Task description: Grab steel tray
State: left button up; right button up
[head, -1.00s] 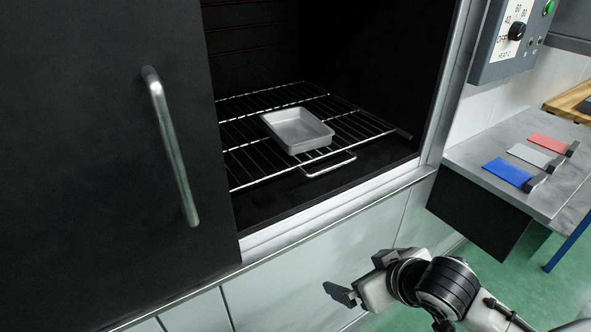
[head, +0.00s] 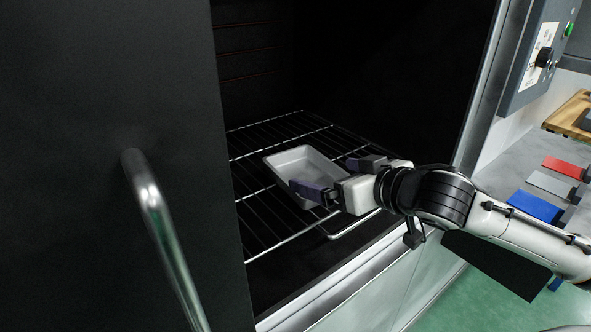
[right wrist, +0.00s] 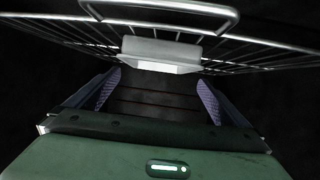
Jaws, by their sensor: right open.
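The steel tray (head: 290,160) is a shallow, light grey rectangular pan resting on a wire rack inside the dark oven. My right gripper (head: 336,177) is inside the opening at the tray's near right side, its two fingers apart. The nearer finger overlaps the tray's front edge in the head view; I cannot tell whether it touches. In the right wrist view the tray (right wrist: 160,50) shows ahead, between and beyond the open fingertips (right wrist: 160,84). Nothing is held. My left gripper is not in view.
The wire rack (head: 262,236) has a loop handle at its front. The oven door (head: 110,90) with a metal bar handle (head: 160,220) covers the left side. The oven's right frame (head: 487,85) is close to my right arm. A control box (head: 535,50) is at upper right.

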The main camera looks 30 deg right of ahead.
aim_at(306, 180)
jog(key=shift+x, duration=1.65)
jog(key=shift+w+f, duration=0.2)
jog(key=shift+w, duration=0.3)
jog(key=p+x, duration=0.1)
jog(key=x, duration=0.3)
jog(key=shift+w+d+r+p, duration=0.1)
jog(key=shift+d+r+p, duration=0.1)
jog(key=shift+p, duration=0.1)
jog(key=shift+w+a+f, duration=0.1)
jog(key=shift+w+f, duration=0.15)
jog(key=shift+w, duration=0.25)
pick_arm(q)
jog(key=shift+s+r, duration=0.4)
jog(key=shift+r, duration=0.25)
pick_arm(e)
jog(key=c, duration=0.8)
